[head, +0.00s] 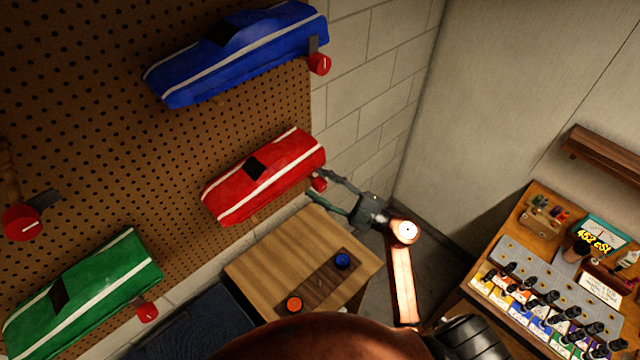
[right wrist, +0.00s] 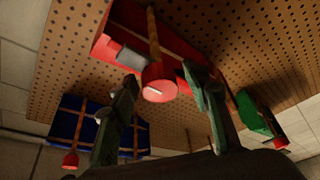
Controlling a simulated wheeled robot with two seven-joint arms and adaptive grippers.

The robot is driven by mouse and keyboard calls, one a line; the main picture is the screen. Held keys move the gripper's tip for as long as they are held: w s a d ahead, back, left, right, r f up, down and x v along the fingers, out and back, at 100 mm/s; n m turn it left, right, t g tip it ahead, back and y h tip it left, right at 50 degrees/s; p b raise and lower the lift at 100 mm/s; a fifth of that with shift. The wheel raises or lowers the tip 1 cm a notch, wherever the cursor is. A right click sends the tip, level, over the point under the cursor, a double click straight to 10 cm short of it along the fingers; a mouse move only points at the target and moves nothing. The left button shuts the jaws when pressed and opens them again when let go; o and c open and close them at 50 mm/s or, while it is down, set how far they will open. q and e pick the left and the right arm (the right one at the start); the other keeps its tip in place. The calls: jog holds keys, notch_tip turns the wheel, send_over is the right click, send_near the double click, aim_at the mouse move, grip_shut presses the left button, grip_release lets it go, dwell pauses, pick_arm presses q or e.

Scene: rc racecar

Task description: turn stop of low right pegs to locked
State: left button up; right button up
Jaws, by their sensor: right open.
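The red car body shell (head: 265,178) with white stripes hangs on the low right pegs of the brown pegboard. Its red stop knob (head: 319,184) sits at the shell's right end; in the right wrist view the knob (right wrist: 158,90) is at the end of a wooden peg, with a pale mark on its face and a grey tab beside it. My right gripper (head: 320,186) is open, with its fingers on either side of this knob. In the right wrist view the fingers (right wrist: 160,75) look apart from the knob. My left gripper is not in view.
A blue shell (head: 240,55) hangs above with its red knob (head: 319,64); a green shell (head: 85,290) hangs lower left with another knob (head: 147,312). A wooden cabinet top (head: 270,255) lies below. A workbench with paint bottles (head: 540,300) stands at right.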

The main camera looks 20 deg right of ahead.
jog(key=shift+c, duration=0.4)
jog(key=c, duration=1.1)
